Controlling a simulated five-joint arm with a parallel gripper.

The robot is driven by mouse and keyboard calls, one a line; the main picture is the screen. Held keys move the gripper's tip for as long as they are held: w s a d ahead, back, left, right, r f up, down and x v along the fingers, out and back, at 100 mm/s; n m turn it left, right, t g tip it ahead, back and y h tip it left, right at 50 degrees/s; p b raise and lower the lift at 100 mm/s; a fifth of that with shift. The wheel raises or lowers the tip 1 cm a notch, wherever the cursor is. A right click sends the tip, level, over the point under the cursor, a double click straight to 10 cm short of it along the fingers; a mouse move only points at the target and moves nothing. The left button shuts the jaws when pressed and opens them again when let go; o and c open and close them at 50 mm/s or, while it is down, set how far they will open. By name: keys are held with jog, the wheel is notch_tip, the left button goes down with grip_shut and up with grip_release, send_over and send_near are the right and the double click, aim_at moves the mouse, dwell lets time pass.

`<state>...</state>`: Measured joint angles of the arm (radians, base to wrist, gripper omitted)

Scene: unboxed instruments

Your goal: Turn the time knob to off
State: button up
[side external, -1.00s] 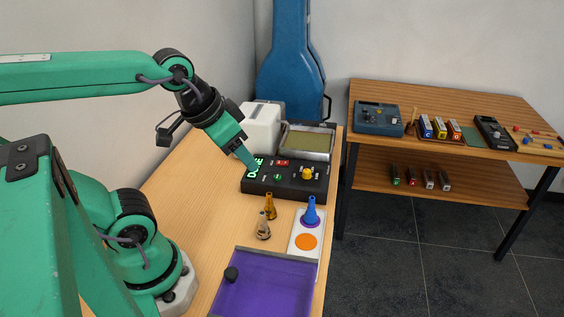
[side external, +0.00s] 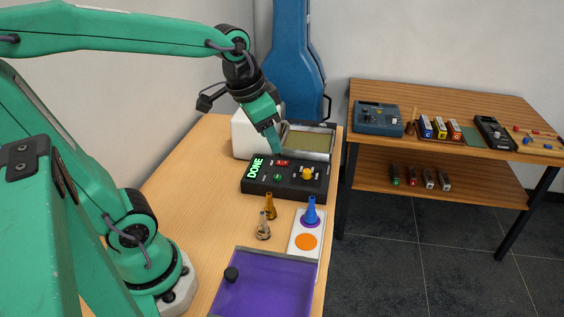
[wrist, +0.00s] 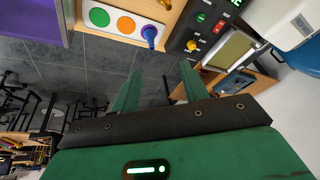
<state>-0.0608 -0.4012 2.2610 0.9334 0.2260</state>
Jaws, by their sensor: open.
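The black control box (side external: 262,187) sits on the wooden table, with a lit green display reading DONE (side external: 256,167). Its yellow knob (side external: 307,173) is on the right part of the panel; I take this as the time knob. The knob also shows in the wrist view (wrist: 191,45), above the fingertips. I cannot read its setting. My gripper (side external: 279,152) is over the back edge of the box, left of the knob and apart from it. In the wrist view its two fingers (wrist: 160,70) are spread with nothing between them.
A red switch (side external: 282,162) and green button (side external: 277,177) share the panel. A grey-framed tray (side external: 308,155) and white block (side external: 241,134) stand behind.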

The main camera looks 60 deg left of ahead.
jog(key=w+a+f+m+g, duration=0.2)
jog(key=w+a+f+m, duration=0.15)
jog(key=w, duration=0.65)
jog(key=m+g, duration=0.1)
jog(key=g, duration=0.1)
send_over(307, 171)
notch_tip(307, 171, down, 9)
jog(key=shift+f, duration=0.15)
jog(key=shift+f, duration=0.1)
jog(key=shift+f, duration=3.8)
grip_shut()
